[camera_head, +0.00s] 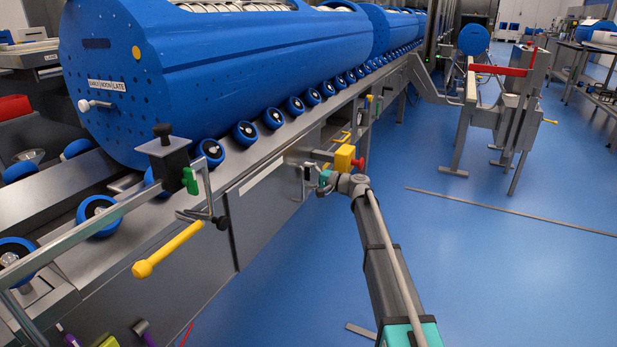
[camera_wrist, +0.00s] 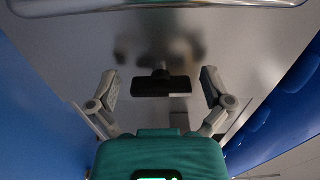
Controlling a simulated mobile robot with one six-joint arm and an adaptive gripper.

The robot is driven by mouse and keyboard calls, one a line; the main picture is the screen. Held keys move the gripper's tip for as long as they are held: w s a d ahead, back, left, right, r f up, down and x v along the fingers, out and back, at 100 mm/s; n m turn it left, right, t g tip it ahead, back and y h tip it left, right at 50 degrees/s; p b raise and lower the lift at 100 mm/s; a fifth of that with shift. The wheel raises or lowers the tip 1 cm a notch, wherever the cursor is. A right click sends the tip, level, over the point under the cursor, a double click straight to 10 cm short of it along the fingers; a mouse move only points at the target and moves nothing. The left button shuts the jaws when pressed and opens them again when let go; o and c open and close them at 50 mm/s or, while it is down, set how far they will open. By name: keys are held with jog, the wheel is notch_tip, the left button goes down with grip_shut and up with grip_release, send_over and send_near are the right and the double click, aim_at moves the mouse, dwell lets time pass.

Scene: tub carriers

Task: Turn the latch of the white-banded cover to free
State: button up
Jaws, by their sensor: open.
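In the wrist view my gripper (camera_wrist: 160,88) is open, one finger on each side of a black T-shaped handle (camera_wrist: 161,86). The handle stands on a grey metal face and lies between the fingertips, with a gap visible on both sides. In the head view my gripper (camera_head: 325,183) is small, at the side of the long grey machine.
A large blue drum (camera_head: 105,45) with a white handle (camera_head: 95,104) rests on blue rollers (camera_head: 245,132). A yellow box with a red knob (camera_head: 345,159) is just above my gripper. A yellow-gripped crank (camera_head: 170,248) juts out nearer. Blue floor (camera_head: 480,270) is open at right.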

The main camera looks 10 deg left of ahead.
jog(key=shift+d, duration=0.2)
jog(key=v, duration=1.1)
jog(key=shift+s+d, duration=0.15)
jog(key=shift+d, duration=0.15)
